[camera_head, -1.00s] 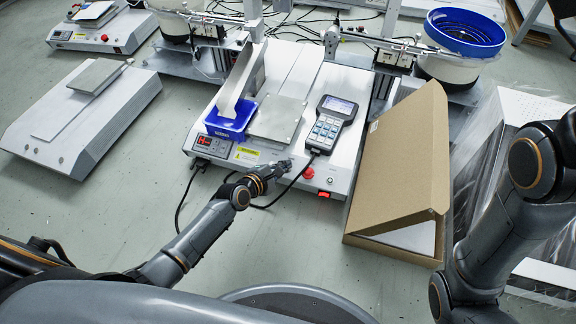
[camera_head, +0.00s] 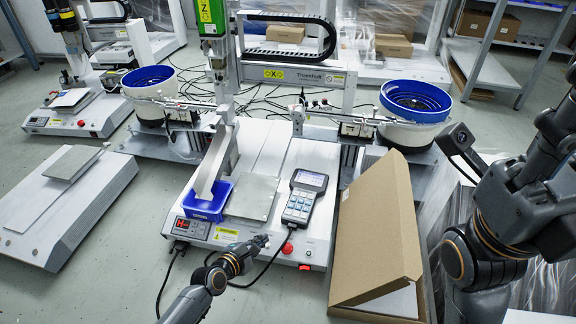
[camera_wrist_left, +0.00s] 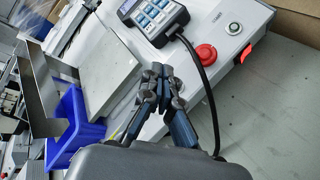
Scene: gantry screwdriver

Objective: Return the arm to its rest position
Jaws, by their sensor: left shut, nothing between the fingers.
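My left arm reaches in from the bottom of the head view. Its gripper (camera_head: 262,241) is shut and empty at the front edge of the white screwdriver machine (camera_head: 318,228). In the left wrist view the shut fingers (camera_wrist_left: 158,76) show close in front of the machine's front face, near the red button (camera_wrist_left: 206,54) and black cable. I cannot tell whether they touch it. My right arm is folded at the right of the head view; its fingers cannot be made out.
The machine carries a blue bin (camera_head: 208,202), a metal plate (camera_head: 251,197) and a handheld controller (camera_head: 304,197). An open cardboard box (camera_head: 378,232) stands to its right. A blue-rimmed bowl feeder (camera_head: 415,101) is behind.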

